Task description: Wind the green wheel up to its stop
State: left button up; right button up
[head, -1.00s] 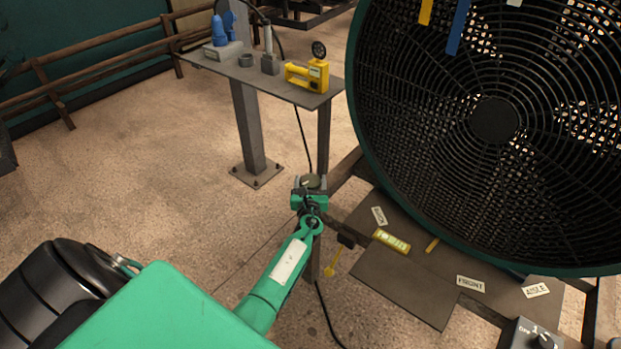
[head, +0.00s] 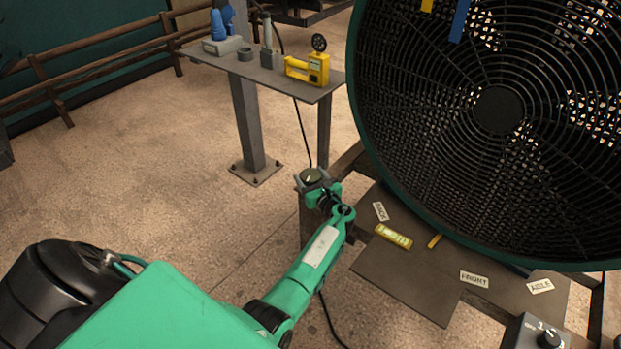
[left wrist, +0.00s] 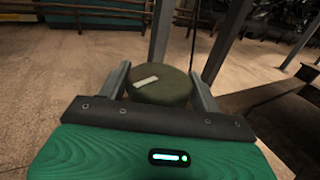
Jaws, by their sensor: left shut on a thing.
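The green wheel (left wrist: 160,88) is a dark olive-green knob with a pale mark on its top. In the left wrist view it sits between the two grey fingers of my left gripper (left wrist: 160,85), which is shut on it. In the head view the wheel (head: 312,176) shows at the tip of my left gripper (head: 311,180), at the corner of the fan's frame. What lies under the wheel is hidden by the gripper. My right gripper is not in view.
A large fan (head: 498,110) in a dark green ring fills the right side. A plate with labels and a yellow level (head: 394,237) lies below it. A grey side table (head: 277,82) holds a yellow instrument (head: 308,69). Floor to the left is clear.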

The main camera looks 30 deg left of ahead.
pick_arm(q)
jog(key=o, duration=1)
jog(key=v, duration=1.3)
jog(key=shift+s+d, duration=0.2)
jog(key=shift+d, duration=0.1)
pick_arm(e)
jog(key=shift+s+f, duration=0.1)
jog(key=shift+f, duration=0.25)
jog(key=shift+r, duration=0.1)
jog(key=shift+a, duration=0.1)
